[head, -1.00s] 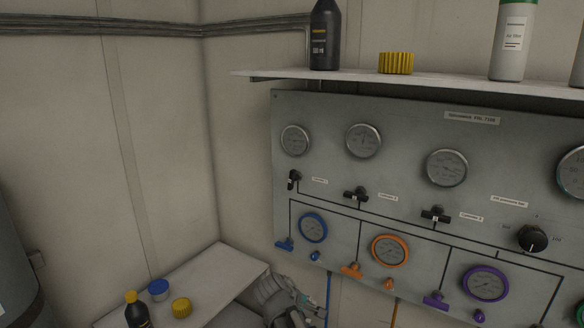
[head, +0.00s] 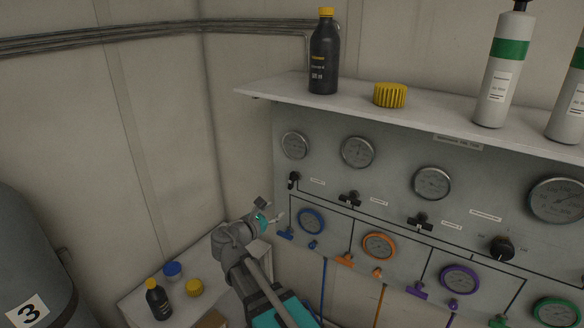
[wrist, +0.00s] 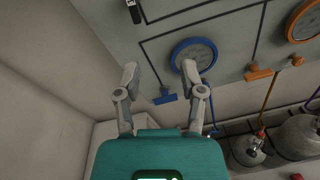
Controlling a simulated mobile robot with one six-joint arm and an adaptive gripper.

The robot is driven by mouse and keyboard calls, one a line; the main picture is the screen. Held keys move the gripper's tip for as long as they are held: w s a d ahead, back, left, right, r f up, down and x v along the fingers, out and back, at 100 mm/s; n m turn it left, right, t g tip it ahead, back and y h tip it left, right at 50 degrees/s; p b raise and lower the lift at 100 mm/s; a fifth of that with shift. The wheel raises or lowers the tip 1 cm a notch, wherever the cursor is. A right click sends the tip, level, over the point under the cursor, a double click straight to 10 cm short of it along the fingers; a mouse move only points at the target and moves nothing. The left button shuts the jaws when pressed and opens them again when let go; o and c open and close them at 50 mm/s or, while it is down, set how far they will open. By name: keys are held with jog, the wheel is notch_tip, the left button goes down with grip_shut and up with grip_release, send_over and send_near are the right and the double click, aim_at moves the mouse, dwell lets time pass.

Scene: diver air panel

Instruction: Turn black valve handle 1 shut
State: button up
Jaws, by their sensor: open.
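Black valve handle 1 (head: 294,180) is the leftmost of the black handles on the grey panel, below the leftmost gauge. Its bar stands roughly upright along the pipe line, while the other black handles lie crosswise. It also shows at the top edge of the wrist view (wrist: 133,12), partly cut off. My gripper (head: 270,212) is open and empty, below and left of the handle and apart from it. In the wrist view its two spread fingers (wrist: 160,73) point toward the panel, below the handle, with the blue gauge near the right fingertip.
The blue handle (head: 285,234) and blue gauge (head: 311,221) sit close to my gripper. Above, a shelf (head: 262,93) juts out with a black bottle (head: 323,52) and yellow cap (head: 390,95). A side table (head: 133,309) with bottle and caps stands lower left. A wall is close left.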

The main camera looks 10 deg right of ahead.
aim_at(290, 180)
jog(key=r, duration=0.1)
jog(key=a+r+n+t, duration=0.1)
jog(key=a+r+n+p, duration=0.1)
jog(key=shift+w+r, duration=0.35)
jog(key=shift+r, duration=0.05)
jog(key=shift+d, duration=0.1)
jog(key=shift+x, duration=6.8)
jog(key=shift+w+r, duration=0.1)
jog(key=shift+r, duration=0.05)
grip_shut()
